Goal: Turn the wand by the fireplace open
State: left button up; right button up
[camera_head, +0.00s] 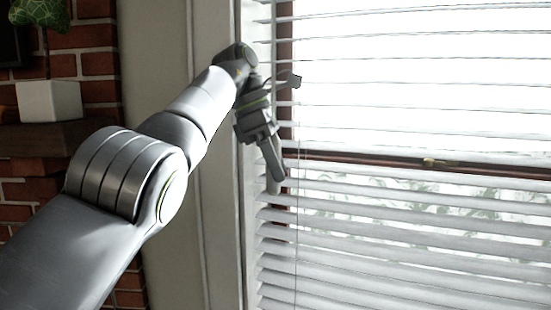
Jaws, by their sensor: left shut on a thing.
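My left gripper (274,176) is in front of the left edge of the white window blind (400,225), with its fingers pointing down. Its fingers are closed together at the blind's left side, where the wand hangs. The wand itself is hard to make out; the fingers and the arm cover it. The blind's slats are roughly level, with bright gaps between them in the upper part. A thin cord (297,235) hangs in front of the slats, just right of the gripper. My right gripper is not in view.
A white window frame (215,200) stands just left of the blind, close to my arm. A brick fireplace (95,65) with a dark mantel (40,138) and a white plant pot (48,101) is at the far left. The space before the blind at right is clear.

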pick_arm(q)
jog(key=shift+d+f, duration=0.1)
jog(key=o, duration=1)
jog(key=shift+d, duration=0.15)
jog(key=shift+r, duration=0.35)
notch_tip(320, 180, up, 9)
jog(key=p, duration=1)
jog(key=shift+r, duration=0.2)
jog(key=shift+c, duration=0.4)
